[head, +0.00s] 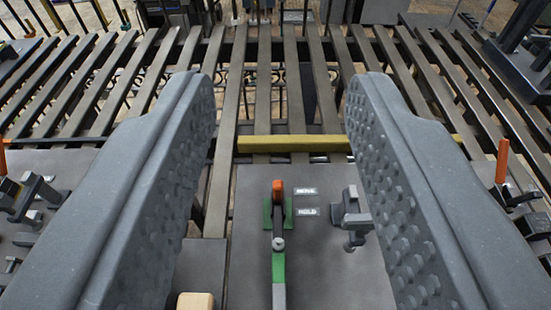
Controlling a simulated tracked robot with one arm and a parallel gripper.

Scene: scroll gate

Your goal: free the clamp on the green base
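The green base (267,214) sits on a grey plate in the lower middle of the head view. The clamp (278,243) stands on it, with an orange-tipped handle (278,188) at its far end and a grey and green arm running toward the bottom edge. My gripper (285,105) is open, its two dimpled grey fingers wide apart on either side of the clamp. The fingers appear nearer to the camera than the clamp, and nothing is between them at their tips. I cannot tell from this view whether the clamp is locked.
Two small labels (306,201) lie right of the clamp, beside a dark metal fitting (352,219). A yellow bar (292,144) crosses behind the plate (330,275). Slats (240,90) fill the back. Other orange-tipped handles (502,160) stand at both sides. A wooden block (195,301) is at bottom left.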

